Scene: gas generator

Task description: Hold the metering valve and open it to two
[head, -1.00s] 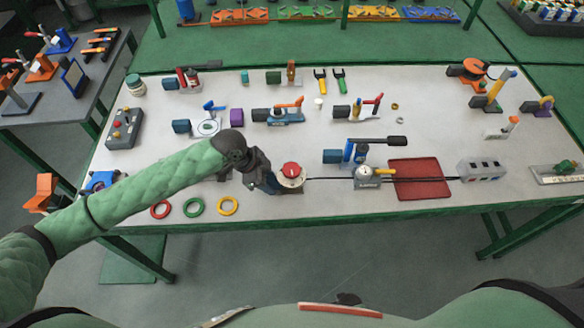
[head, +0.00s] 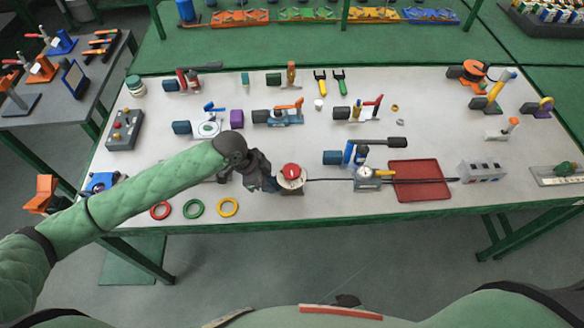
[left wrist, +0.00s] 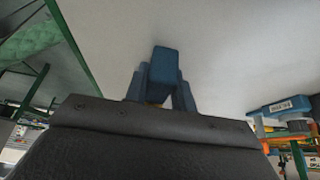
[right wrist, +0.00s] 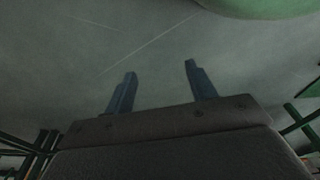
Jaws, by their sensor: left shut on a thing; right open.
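What looks like the metering valve is a round pale dial with a red knob (head: 291,171) near the table's front edge. A dark hose runs right from it. My left gripper (head: 271,184) is at the left side of this valve. In the left wrist view its fingers are shut on a blue block (left wrist: 165,68), which seems to be the valve's holding block. In the head view the gripper mostly hides this block, and the dial's marks are too small to read. My right gripper (right wrist: 156,85) is open and empty above the floor; it is not seen in the head view.
A gauge unit (head: 367,176) sits right of the valve, on the hose. A red tray (head: 418,173) and a grey box (head: 482,171) lie further right. Red, green (head: 194,208) and yellow rings lie at the front left. Several blue-handled parts stand behind.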

